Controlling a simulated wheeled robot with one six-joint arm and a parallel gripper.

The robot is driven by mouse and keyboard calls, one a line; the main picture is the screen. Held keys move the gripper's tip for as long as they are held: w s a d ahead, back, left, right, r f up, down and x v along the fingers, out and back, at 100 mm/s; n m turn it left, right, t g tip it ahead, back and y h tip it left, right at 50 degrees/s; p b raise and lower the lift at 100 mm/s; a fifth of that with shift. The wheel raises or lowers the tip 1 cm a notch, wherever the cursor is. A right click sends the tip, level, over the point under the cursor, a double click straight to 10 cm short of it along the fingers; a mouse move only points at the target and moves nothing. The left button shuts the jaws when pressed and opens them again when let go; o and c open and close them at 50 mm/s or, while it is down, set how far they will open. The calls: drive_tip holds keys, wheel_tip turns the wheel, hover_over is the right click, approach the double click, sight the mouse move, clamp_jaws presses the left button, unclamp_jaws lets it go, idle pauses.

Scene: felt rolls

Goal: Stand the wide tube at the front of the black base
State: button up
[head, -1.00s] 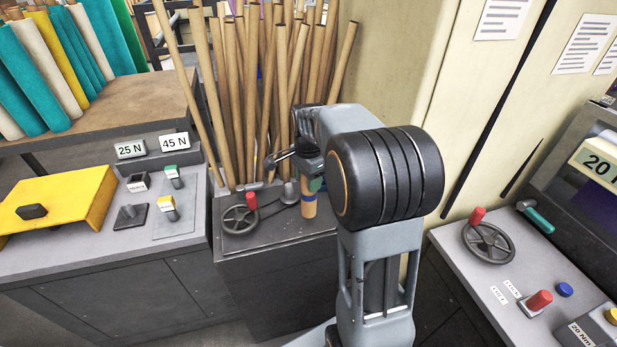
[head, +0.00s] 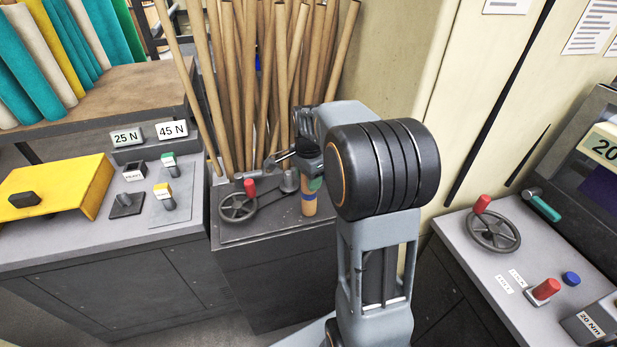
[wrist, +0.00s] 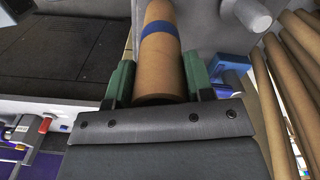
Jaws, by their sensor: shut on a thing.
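The wide tube (head: 309,204) is tan cardboard with a blue band. It looks about upright over the right part of the dark cabinet top (head: 262,228), near its front edge. My gripper (head: 311,170) is shut on its upper part. In the wrist view the tube (wrist: 161,68) sits between the two green fingers of my gripper (wrist: 157,82). I cannot tell whether its lower end touches a surface. No separate black base shows clearly; my arm hides the area right of the tube.
A handwheel (head: 238,207) with a red knob stands left of the tube, and a grey cylinder (head: 289,181) is just behind it. Tall thin tubes (head: 230,90) crowd the back. A grey console (head: 492,270) is at right, a yellow-covered bench (head: 60,190) at left.

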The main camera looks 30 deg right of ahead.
drive_tip(key=shift+f+b, duration=0.35)
drive_tip(key=shift+f, duration=0.15)
drive_tip(key=o, duration=1.2)
wheel_tip(320, 180, up, 14)
drive_tip(key=shift+f, duration=0.1)
idle(0.4)
